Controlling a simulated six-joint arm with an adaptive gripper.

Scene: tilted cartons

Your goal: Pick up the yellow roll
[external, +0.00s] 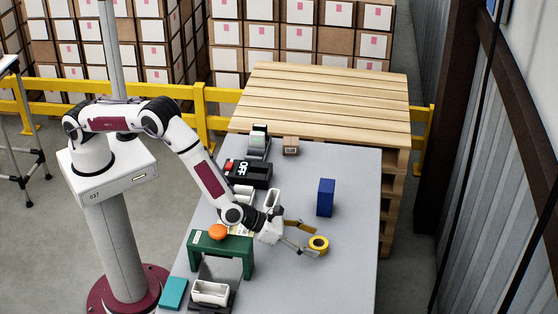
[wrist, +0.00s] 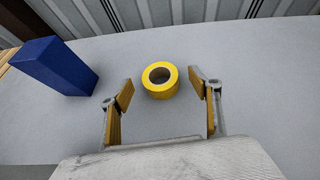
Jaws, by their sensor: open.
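The yellow roll (external: 318,243) lies flat on the grey table, with its round hole facing up. It also shows in the wrist view (wrist: 160,88), just past the fingertips and roughly centred between them. My gripper (external: 309,240) is low over the table, reaching to the right toward the roll. In the wrist view my gripper (wrist: 161,92) has its two fingers spread wide, with nothing between the pads. The roll's near edge looks close to the line of the fingertips; I cannot tell the exact gap.
A blue box (external: 326,198) stands upright behind the roll, left of my gripper in the wrist view (wrist: 55,66). A green stand (external: 221,246) with an orange thing (external: 218,231) is beside my forearm. The grey table (external: 345,285) is clear in front of the roll.

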